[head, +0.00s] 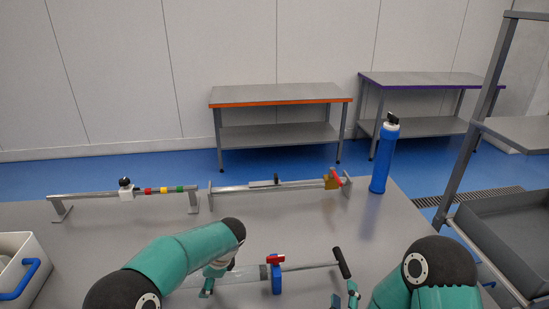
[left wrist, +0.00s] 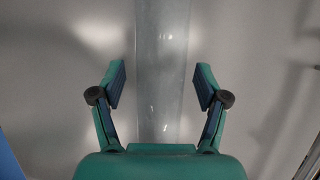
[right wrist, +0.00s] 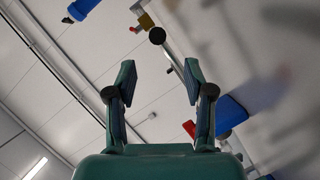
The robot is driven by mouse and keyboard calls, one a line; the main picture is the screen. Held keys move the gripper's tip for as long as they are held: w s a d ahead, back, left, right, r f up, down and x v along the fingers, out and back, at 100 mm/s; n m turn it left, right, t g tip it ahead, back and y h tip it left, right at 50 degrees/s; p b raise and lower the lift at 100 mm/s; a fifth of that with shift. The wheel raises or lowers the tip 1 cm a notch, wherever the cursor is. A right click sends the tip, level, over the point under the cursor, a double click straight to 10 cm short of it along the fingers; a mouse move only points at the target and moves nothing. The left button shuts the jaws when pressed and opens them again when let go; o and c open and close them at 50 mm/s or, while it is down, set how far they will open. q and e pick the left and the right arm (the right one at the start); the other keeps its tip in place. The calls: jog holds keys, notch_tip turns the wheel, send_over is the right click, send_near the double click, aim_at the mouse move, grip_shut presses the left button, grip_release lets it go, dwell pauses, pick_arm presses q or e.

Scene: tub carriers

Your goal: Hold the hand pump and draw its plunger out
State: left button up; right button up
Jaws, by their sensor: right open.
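The hand pump lies across the front of the table, with a clear barrel (head: 245,274), a blue collar (head: 277,282) and a red piece (head: 275,259) on top. Its thin plunger rod (head: 308,266) runs right to a black crossbar handle (head: 342,262). My left gripper (head: 217,278) is open over the barrel. In the left wrist view the barrel (left wrist: 163,75) lies between the fingers, with gaps on both sides. My right gripper (head: 345,297) is open and empty, in front of the handle. In the right wrist view the handle's round end (right wrist: 157,35) shows beyond the fingertips.
Behind the pump stand a rail with coloured beads (head: 164,190) and a longer rail with a yellow and red end (head: 333,181). A blue bottle (head: 381,160) stands at the back right. A white tub (head: 38,255) is at the left edge. Bare table lies between rails and pump.

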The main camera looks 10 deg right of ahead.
aim_at(222, 281)
pick_arm(q)
jog(key=v, duration=1.1)
jog(key=shift+d+r, duration=0.15)
jog(key=shift+r, duration=0.25)
